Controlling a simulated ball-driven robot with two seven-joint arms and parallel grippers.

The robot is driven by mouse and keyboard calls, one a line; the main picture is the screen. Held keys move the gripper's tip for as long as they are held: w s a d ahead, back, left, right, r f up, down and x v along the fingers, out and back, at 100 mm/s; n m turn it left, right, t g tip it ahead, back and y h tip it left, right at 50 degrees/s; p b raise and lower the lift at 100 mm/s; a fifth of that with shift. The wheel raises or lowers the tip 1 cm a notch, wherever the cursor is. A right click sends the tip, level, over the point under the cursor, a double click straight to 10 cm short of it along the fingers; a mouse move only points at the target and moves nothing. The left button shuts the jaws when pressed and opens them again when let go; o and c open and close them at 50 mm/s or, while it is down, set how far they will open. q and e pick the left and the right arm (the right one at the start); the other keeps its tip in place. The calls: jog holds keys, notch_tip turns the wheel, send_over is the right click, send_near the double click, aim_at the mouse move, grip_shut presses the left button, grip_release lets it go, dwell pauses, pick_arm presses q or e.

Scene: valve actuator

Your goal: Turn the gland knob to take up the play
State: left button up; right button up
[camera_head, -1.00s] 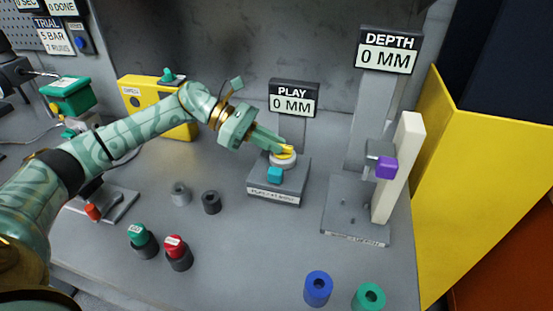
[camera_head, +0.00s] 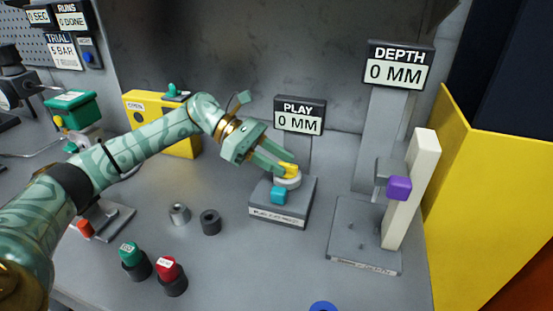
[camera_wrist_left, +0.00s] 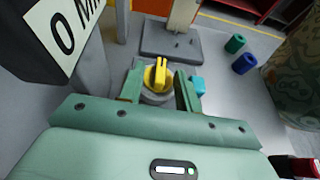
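The yellow gland knob (camera_head: 290,170) sits on a pale round collar on a grey block (camera_head: 263,211) under the PLAY sign (camera_head: 299,115), which reads 0 MM. A cyan block (camera_head: 279,195) is on its near side. My left gripper (camera_head: 280,165) is at the knob, reaching in from the left. In the left wrist view its fingers (camera_wrist_left: 160,84) stand apart on either side of the yellow knob (camera_wrist_left: 158,75), with gaps visible between; I see no firm grip. The knob's ridge points roughly along the fingers there. My right gripper is in neither view.
Right of the block stands the DEPTH fixture (camera_head: 365,245) with a pale upright bar (camera_head: 412,190) and purple block (camera_head: 399,188). Green (camera_head: 131,253) and red (camera_head: 168,268) buttons and two small grey cylinders stand at front left. A yellow box (camera_head: 180,146) is behind my arm.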

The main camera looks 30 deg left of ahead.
pick_arm(q)
jog(key=v, duration=1.6)
jog(key=shift+a, duration=0.25)
